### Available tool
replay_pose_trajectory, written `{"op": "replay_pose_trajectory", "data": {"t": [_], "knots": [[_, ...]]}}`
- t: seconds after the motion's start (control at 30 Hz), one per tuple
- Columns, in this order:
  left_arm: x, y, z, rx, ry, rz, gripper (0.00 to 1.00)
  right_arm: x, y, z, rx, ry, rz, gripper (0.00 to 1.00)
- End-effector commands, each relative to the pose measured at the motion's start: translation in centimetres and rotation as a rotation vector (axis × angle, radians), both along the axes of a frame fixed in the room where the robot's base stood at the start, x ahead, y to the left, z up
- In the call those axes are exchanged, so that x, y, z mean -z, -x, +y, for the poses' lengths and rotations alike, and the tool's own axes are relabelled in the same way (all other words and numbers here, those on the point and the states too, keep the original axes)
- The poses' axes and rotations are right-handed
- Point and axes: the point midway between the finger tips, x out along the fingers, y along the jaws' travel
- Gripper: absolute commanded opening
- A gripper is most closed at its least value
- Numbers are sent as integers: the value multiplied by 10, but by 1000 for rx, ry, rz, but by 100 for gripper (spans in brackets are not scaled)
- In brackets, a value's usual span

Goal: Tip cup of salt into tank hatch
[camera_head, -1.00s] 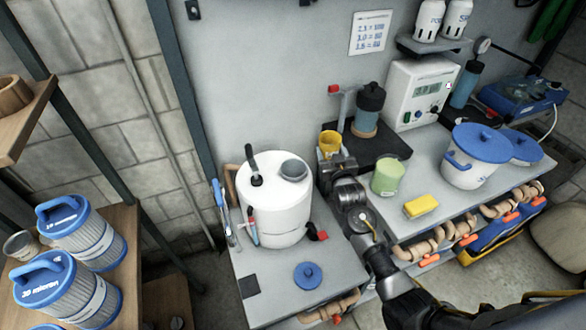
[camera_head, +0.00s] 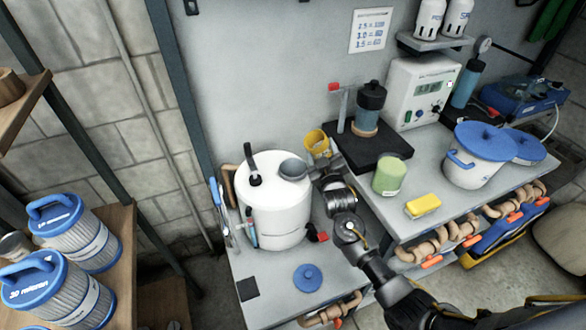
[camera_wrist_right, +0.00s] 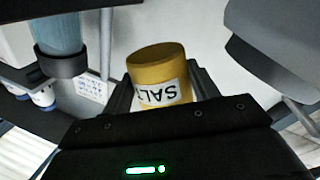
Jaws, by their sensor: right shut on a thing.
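The yellow cup (camera_head: 317,141) is held by my right gripper (camera_head: 322,154), up beside the white tank (camera_head: 270,208) and just right of its grey round hatch (camera_head: 294,169). In the head view the cup leans a little. The right wrist view shows the cup (camera_wrist_right: 156,66) between the fingers, with a label reading SALT (camera_wrist_right: 163,94). The cup's contents cannot be made out. A blue round lid (camera_head: 308,277) lies on the bench in front of the tank. My left gripper is not in view.
A black-handled tool (camera_head: 252,168) stands up from the tank top. Right of my arm are a green cup (camera_head: 389,175), a yellow sponge (camera_head: 423,205) and a white bucket with blue lid (camera_head: 473,165).

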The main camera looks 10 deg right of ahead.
Motion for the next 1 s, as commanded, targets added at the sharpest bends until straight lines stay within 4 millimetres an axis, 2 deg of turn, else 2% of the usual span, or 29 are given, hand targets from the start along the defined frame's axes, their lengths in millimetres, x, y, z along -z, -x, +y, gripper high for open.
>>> {"op": "replay_pose_trajectory", "data": {"t": [0.5,0.8,1.0], "knots": [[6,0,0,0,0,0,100,-14,2,11,1,255,-54,35],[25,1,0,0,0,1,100,-4,2,10,2,401,-84,35],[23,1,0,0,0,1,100,-13,2,10,3,499,-104,35]]}}
